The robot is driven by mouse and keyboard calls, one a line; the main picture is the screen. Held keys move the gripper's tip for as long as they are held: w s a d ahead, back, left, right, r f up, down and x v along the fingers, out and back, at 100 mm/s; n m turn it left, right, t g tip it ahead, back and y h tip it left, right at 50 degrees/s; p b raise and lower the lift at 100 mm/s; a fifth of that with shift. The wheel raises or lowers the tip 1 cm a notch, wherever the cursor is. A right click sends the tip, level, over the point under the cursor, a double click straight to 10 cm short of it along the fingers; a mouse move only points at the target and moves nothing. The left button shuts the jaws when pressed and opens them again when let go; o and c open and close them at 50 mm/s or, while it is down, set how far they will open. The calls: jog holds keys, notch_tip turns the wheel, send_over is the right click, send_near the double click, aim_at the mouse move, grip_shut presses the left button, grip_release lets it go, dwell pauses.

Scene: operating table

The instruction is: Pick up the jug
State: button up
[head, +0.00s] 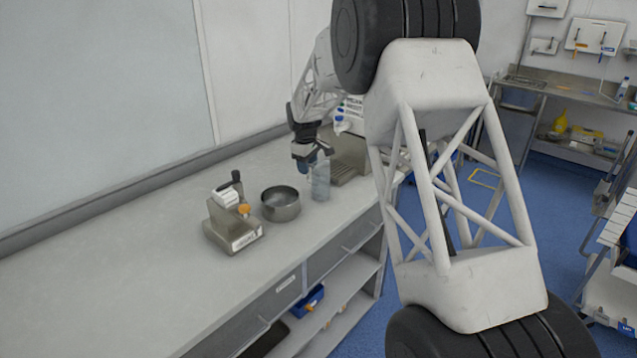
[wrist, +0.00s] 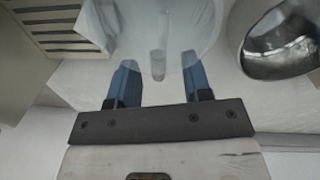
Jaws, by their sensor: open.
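A clear, see-through jug (head: 320,181) stands on the counter (head: 110,265), just right of a metal bowl. In the wrist view the jug (wrist: 160,30) fills the top middle, and a part of it that looks like its handle (wrist: 158,64) points down between my fingers. My gripper (head: 313,160) is at the jug's upper part in the head view. In the wrist view my gripper (wrist: 158,82) is open, with one blue finger on each side of that part. I cannot tell whether either finger touches it.
The metal bowl (head: 281,204) is close to the jug; it also shows in the wrist view (wrist: 280,42). A grey-beige device with an orange part (head: 233,222) stands left of the bowl. A slatted beige box (head: 348,158) stands right behind the jug. The counter's left side is clear.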

jog(key=shift+f, duration=0.4)
grip_shut()
dwell(0.4)
